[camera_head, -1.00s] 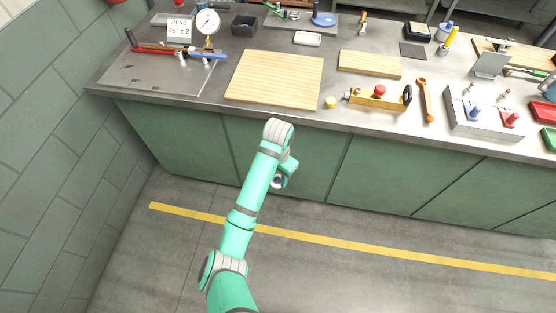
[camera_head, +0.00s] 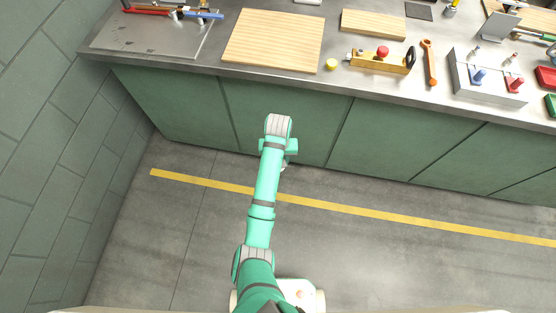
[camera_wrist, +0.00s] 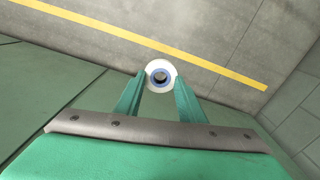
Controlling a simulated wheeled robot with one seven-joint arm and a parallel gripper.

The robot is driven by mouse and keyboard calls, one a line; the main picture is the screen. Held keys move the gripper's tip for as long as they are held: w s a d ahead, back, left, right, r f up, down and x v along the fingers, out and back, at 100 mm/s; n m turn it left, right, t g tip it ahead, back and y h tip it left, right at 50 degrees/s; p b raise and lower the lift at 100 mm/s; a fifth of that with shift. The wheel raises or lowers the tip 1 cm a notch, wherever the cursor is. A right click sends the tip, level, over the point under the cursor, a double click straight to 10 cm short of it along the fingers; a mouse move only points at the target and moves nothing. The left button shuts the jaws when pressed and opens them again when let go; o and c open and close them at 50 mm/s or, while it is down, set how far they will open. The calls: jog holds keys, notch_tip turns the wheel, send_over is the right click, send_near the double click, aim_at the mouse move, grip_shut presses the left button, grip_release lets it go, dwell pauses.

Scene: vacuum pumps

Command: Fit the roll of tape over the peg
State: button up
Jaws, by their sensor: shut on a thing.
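In the wrist view, the roll of tape (camera_wrist: 160,73) is a pale ring with a blue inner ring and a dark hole. My gripper (camera_wrist: 160,82) is shut on it, with one finger on each side. The roll is held in the air over the floor, away from the bench. In the head view my wrist hides the gripper; only a small pale bit shows beside it. I cannot make out the peg for certain in either current view.
Green cabinet fronts (camera_head: 390,132) stand below. Open floor lies before them.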

jog(key=shift+w+d+r, duration=0.15)
jog(key=shift+w+r, duration=0.2)
jog(key=shift+w, duration=0.1)
jog(key=shift+s+f, duration=0.15)
jog(key=shift+s, duration=0.05)
jog(key=shift+w+d+r, duration=0.25)
jog(key=shift+w+d, duration=0.05)
jog(key=shift+d, duration=0.05)
dwell(0.8)
